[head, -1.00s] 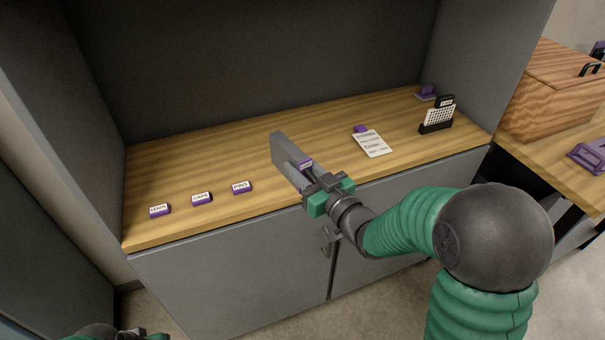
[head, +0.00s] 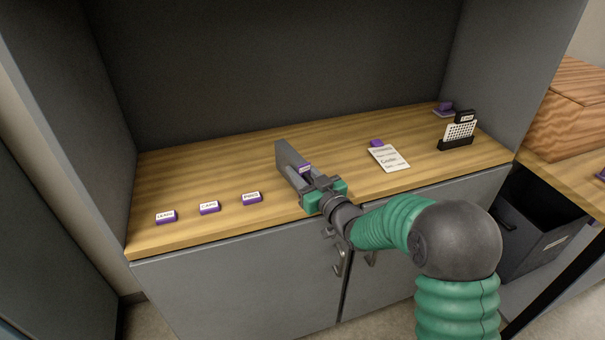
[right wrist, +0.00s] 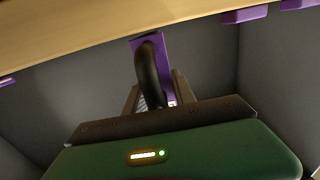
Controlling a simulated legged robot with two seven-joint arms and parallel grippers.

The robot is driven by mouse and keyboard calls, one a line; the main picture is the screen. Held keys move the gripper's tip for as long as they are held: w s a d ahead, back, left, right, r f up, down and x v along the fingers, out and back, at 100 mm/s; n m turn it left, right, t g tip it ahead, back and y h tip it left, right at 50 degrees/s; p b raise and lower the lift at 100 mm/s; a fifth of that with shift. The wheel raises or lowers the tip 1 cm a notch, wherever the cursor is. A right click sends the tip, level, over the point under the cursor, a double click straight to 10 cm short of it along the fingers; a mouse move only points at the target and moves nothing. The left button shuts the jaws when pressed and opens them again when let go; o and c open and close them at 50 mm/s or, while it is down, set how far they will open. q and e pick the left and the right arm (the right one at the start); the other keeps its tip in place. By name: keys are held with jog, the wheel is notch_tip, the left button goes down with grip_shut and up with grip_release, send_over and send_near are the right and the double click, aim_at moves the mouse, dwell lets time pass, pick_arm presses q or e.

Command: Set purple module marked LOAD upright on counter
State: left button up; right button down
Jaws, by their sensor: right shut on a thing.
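A purple module (head: 306,167) with a small pale label sits between the fingers of my right gripper (head: 297,164); its lettering is too small to read. My right gripper is shut on it over the front half of the counter (head: 240,165). The grey finger hides much of the module in the head view. In the right wrist view the purple module (right wrist: 167,48) shows behind a dark curved piece. I cannot tell whether it touches the counter. My left gripper is not in view.
Purple blocks marked LEADS (head: 166,216), CAPS (head: 209,207) and PINS (head: 252,197) lie along the left front. A printed card (head: 389,158) with a purple block (head: 376,143), a black-based rack (head: 457,138) and a purple item (head: 444,109) are at right. Grey walls enclose the counter.

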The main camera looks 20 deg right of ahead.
jog(key=shift+a+r, duration=0.1)
jog(key=shift+a, duration=0.25)
jog(key=shift+d+f, duration=0.2)
jog(key=shift+f, duration=0.15)
grip_release()
dwell(0.6)
dwell(0.5)
jog(key=v, duration=0.8)
dwell(1.0)
jog(key=shift+b, duration=0.3)
